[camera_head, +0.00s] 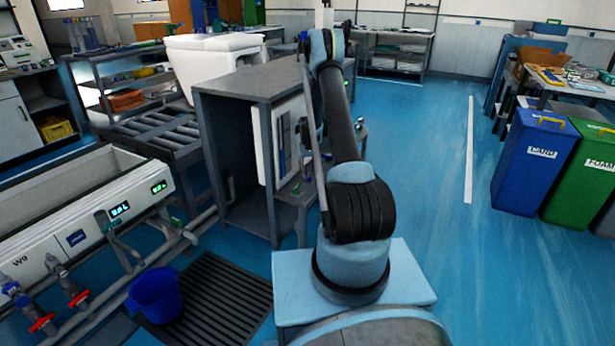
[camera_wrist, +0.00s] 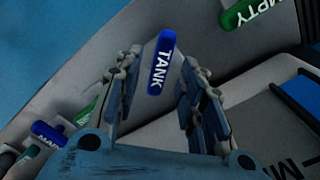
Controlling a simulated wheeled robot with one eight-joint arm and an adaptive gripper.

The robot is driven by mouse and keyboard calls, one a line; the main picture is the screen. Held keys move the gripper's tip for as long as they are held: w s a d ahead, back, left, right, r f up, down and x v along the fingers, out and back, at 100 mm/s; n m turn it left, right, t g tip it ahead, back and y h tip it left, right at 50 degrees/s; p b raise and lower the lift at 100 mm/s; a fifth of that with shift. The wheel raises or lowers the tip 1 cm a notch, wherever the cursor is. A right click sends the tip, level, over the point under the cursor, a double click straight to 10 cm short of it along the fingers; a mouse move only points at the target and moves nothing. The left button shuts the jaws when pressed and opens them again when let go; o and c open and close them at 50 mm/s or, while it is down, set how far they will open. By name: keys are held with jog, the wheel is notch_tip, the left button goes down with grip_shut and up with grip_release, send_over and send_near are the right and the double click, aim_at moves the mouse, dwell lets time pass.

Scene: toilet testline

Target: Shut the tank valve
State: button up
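A blue handle lettered TANK (camera_wrist: 162,62) shows in the wrist view, standing lengthwise between the fingertips of my gripper (camera_wrist: 160,75). The two fingers are apart, one on each side of the handle, with a visible gap on each side. I cannot tell how far the handle lies beyond the fingertips. In the head view my arm reaches toward a grey cabinet with a white panel (camera_head: 264,150), and my gripper is mostly hidden behind the arm.
A green handle lettered EMPTY (camera_wrist: 248,12) is at the upper right. Another blue handle (camera_wrist: 48,134) is at lower left. A blue bucket (camera_head: 155,296) stands beside a black floor grate (camera_head: 222,300). Bins (camera_head: 535,160) stand at right; the blue floor between is clear.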

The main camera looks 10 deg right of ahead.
jog(key=shift+f, duration=1.05)
jog(key=shift+c, duration=0.6)
grip_shut()
jog(key=shift+m, duration=0.3)
jog(key=m, duration=0.4)
jog(key=shift+m, duration=1.7)
jog(key=shift+a, duration=0.1)
